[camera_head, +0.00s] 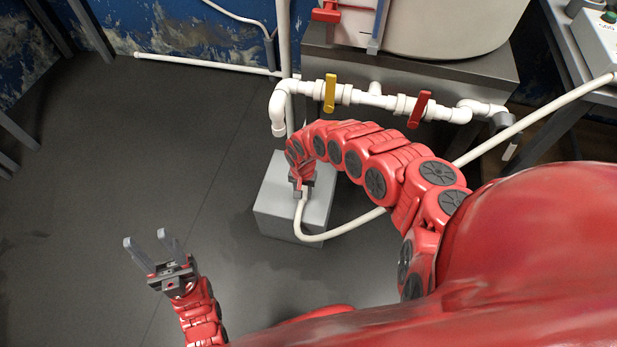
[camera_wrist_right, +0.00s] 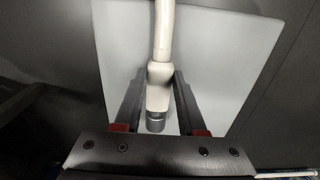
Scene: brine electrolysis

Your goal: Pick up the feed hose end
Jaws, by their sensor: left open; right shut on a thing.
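The feed hose (camera_head: 345,228) is a cream-white tube that runs in a curve from the upper right to the grey block. Its end, a white fitting with a grey tip, lies between the fingers of my right gripper in the right wrist view (camera_wrist_right: 159,90). My right gripper (camera_head: 300,190) is shut on that hose end over the grey block; the wrist partly hides it in the head view. The gripper's fingers also show in the right wrist view (camera_wrist_right: 158,100). My left gripper (camera_head: 146,244) is open and empty above the floor at the lower left.
The grey block (camera_head: 270,205) stands on the dark floor below white piping (camera_head: 360,97) with a yellow valve handle (camera_head: 330,92) and a red valve handle (camera_head: 418,109). A large pale tank (camera_head: 450,25) stands behind. The floor at left is clear.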

